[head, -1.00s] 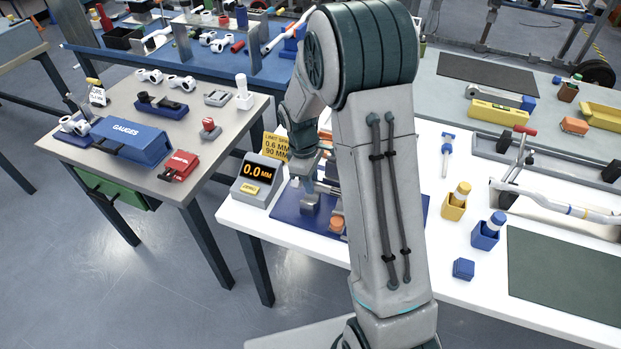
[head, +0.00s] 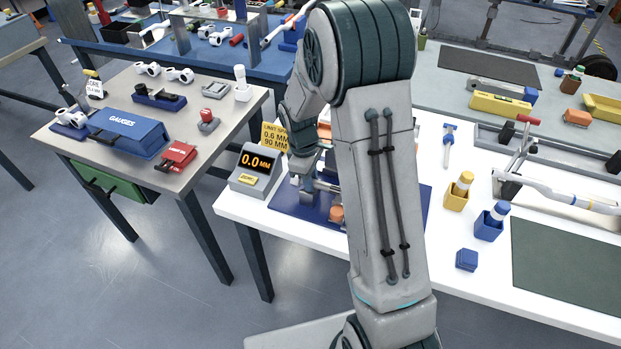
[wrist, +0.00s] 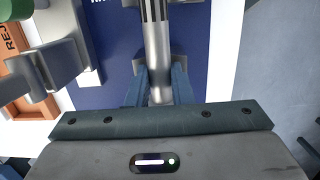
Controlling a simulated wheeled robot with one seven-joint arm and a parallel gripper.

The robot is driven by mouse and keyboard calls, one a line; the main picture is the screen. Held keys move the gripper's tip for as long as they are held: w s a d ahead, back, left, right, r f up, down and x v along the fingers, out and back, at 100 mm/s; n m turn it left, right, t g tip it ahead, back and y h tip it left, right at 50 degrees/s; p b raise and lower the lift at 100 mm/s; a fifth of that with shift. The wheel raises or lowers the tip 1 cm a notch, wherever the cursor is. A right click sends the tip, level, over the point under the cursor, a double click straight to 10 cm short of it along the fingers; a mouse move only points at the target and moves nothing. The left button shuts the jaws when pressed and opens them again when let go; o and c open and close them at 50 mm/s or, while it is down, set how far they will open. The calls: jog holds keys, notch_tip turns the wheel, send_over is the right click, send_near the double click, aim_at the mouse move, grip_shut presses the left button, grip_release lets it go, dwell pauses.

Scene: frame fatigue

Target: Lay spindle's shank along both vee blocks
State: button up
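The spindle (wrist: 157,45) is a grey metal shaft, running up and down the wrist view, with dark grooves near the top. My gripper (wrist: 159,82) has a blue-grey finger on each side of the shaft and appears shut on it. Grey vee block (wrist: 181,64) parts show on both sides of the shaft near the fingertips. A second grey block (wrist: 131,3) shows at the top edge. The shaft appears in line with both; whether it rests fully in them cannot be told. In the head view my arm hides most of this above the blue base plate (head: 285,201).
A gauge display (head: 256,165) reading 0.0 MM stands left of the plate, with a yellow limit card (head: 274,138) behind. In the wrist view, an orange tray (wrist: 13,88) and grey fixture parts (wrist: 62,62) lie left. Blue (head: 489,228) and yellow (head: 456,199) holders stand right.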

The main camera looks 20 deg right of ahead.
jog(key=shift+o, duration=1.3)
jog(key=shift+s+f, duration=0.3)
jog(key=shift+f, duration=0.3)
jog(key=shift+w+r, duration=0.15)
jog(key=shift+r, duration=0.3)
jog(key=shift+o, duration=0.8)
notch_tip(320, 180, up, 14)
jog(key=w+a, duration=0.1)
jog(key=shift+w+a, duration=0.15)
jog(key=shift+a, duration=0.2)
jog(key=s+r+m+t, duration=0.1)
jog(key=s+m, duration=0.4)
jog(key=s, duration=0.6)
jog(key=s+d+r+m+t+y, duration=0.1)
jog(key=s+m, duration=0.4)
jog(key=s, duration=0.6)
jog(key=shift+d+r+m+t, duration=0.2)
jog(key=shift+r+m+t, duration=0.2)
jog(key=shift+r+t, duration=0.45)
